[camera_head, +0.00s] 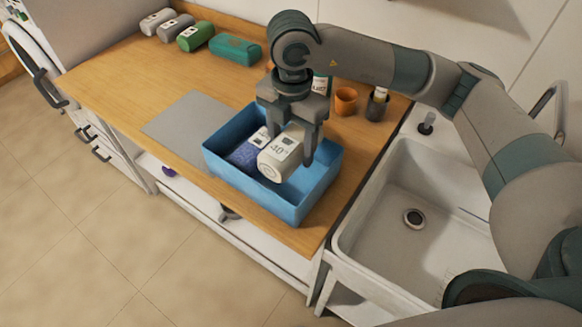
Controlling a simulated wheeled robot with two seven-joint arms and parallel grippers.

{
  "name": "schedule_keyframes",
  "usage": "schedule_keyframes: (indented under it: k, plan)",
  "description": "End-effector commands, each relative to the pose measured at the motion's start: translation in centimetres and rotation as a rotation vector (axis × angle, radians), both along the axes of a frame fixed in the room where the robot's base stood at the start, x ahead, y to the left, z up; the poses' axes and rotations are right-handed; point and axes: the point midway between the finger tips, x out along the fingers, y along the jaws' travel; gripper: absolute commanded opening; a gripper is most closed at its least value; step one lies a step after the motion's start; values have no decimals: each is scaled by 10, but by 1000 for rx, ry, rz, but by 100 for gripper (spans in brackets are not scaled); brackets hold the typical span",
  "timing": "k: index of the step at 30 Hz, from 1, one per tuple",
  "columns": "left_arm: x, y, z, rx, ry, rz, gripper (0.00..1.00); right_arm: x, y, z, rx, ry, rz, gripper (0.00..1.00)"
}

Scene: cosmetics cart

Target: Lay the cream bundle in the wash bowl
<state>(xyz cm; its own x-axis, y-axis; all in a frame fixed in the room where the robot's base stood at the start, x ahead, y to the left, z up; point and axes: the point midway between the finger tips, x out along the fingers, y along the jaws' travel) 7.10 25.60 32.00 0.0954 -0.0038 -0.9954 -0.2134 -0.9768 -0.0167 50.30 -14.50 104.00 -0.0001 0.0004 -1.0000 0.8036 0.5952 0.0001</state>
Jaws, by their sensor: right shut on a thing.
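The cream bundle (281,158), marked "40°", is a rolled, off-white piece. My right gripper (291,139) points down and is shut on it, with a finger on either side. The bundle is within the outline of the blue wash bowl (262,203), a rectangular open tub on the wooden counter. I cannot tell whether the bundle touches the bowl's floor. A blue-purple bundle (246,153) with a white label lies in the bowl, just left of the cream one and partly hidden by it. My left gripper is not in view.
Several rolled bundles, including a green one (195,36), and a teal case (235,49) stand along the counter's back. A grey mat (183,128) lies left of the bowl. An orange cup (346,101) and dark cup (376,107) stand behind right. A sink (399,248) is at right.

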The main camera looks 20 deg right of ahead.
Motion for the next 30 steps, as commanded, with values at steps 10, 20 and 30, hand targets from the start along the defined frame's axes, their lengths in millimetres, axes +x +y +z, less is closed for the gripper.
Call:
schedule_keyframes:
  k: [10,20,30]
  plan:
    - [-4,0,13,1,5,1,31,0,0,-48,0,0,0,38]
    - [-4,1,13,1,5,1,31,0,0,-50,1,-1,0,38]
    - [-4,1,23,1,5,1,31,0,0,-82,0,2,-1,38]
